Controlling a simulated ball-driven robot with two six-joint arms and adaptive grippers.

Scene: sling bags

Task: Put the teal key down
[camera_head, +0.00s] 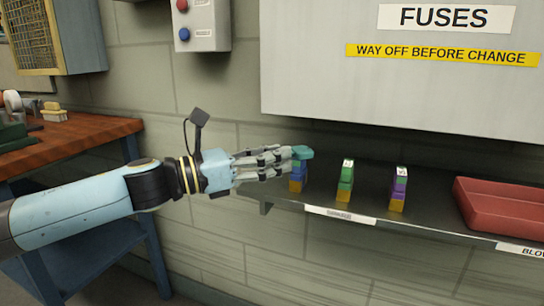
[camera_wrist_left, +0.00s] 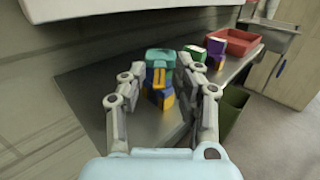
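The teal key (camera_head: 302,153) is at the fingertips of my left gripper (camera_head: 284,163), at the top of a blue and yellow block stack (camera_head: 297,182) on the grey shelf. In the left wrist view the teal key (camera_wrist_left: 160,54) lies between the tips of the left gripper (camera_wrist_left: 160,66), with orange and blue parts below it. The fingers are spread either side of it. Whether they press on it is too small to tell, as is whether it rests on the stack. My right gripper is not in view.
Two more block stacks stand to the right, one green and yellow (camera_head: 345,183), one purple and yellow (camera_head: 398,188). A red tray (camera_head: 500,207) sits further right. A grey fuse panel (camera_head: 400,75) hangs behind and above. A wooden bench (camera_head: 75,138) is at left.

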